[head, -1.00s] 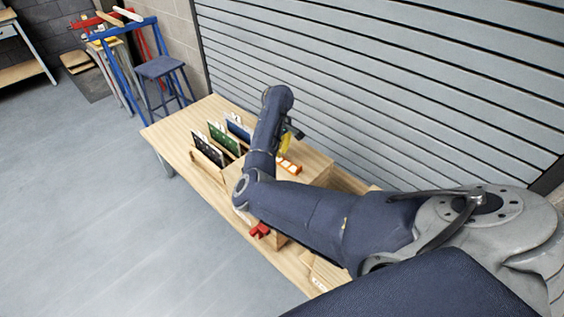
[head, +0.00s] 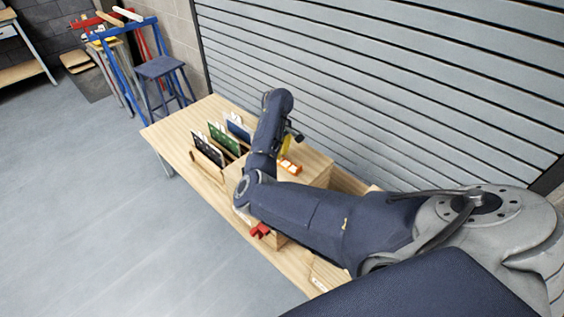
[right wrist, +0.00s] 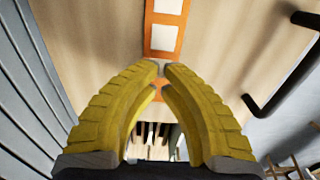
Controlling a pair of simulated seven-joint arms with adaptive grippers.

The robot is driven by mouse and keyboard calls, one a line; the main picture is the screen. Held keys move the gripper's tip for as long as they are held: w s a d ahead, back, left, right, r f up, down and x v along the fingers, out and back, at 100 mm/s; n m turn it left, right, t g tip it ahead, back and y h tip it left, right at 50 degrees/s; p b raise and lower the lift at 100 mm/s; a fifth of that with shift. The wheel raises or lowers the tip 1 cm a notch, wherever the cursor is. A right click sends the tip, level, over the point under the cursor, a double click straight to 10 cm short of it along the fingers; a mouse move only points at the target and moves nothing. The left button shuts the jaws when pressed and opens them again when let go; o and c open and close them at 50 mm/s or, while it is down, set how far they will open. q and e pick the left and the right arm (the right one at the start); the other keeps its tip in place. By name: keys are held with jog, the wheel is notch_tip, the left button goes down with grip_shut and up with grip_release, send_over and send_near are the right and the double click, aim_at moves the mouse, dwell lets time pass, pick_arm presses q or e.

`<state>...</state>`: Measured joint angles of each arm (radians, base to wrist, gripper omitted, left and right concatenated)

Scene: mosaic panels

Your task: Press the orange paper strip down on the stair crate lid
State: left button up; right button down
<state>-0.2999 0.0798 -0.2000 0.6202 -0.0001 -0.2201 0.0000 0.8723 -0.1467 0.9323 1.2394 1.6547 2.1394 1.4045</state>
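The orange paper strip (head: 291,167) with white squares lies on the pale wooden lid (head: 313,167) in the head view, partly hidden by my right arm. In the right wrist view the strip (right wrist: 164,34) runs away from the fingertips over the lid (right wrist: 95,30). My right gripper (right wrist: 162,66) has yellow fingers whose tips meet almost completely over the strip, with a bit of orange showing below them. I cannot tell whether the tips touch it. The gripper (head: 286,149) points down in the head view. My left gripper is not in view.
Black, green and blue panels (head: 222,138) stand in a rack on the wooden table (head: 180,130). A red object (head: 260,230) is at the table's front edge. A grey slatted shutter (head: 380,80) rises behind. A blue stool (head: 160,68) stands beyond the table.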

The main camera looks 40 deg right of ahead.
jog(key=shift+f, duration=1.2)
dwell(0.6)
jog(key=shift+r, duration=4)
